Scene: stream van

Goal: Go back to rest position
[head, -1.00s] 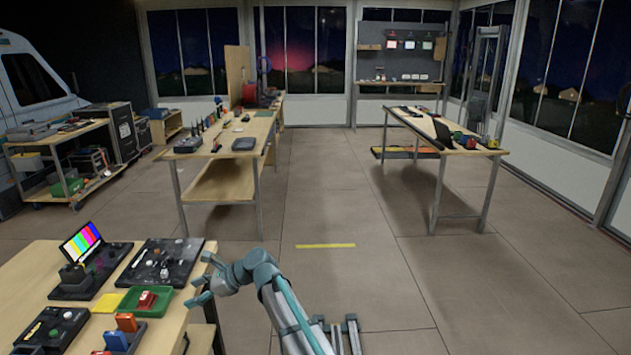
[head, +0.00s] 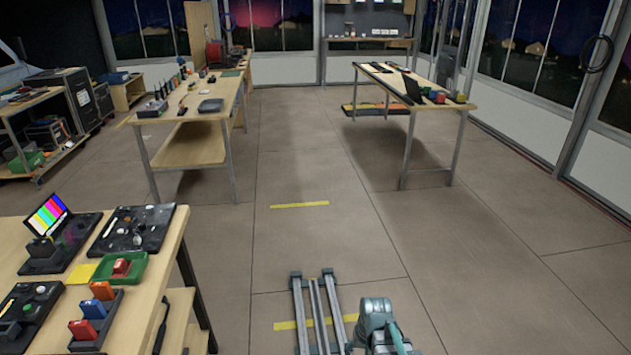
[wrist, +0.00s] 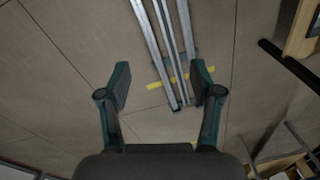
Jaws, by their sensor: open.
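My gripper (wrist: 160,88) is open and empty in the wrist view, its two dark fingers spread apart over bare floor and the metal rails. In the head view only part of my arm shows at the bottom right of centre; the fingers are not visible there. The arm is clear of the near table (head: 150,270) at the left.
The near table holds a green tray (head: 140,268) with a red item, a colour-bar screen (head: 48,215) and several dark holders. Two more tables, one at the left back (head: 225,95) and one at the right back (head: 440,98), stand beyond. The middle floor (head: 330,180) is clear.

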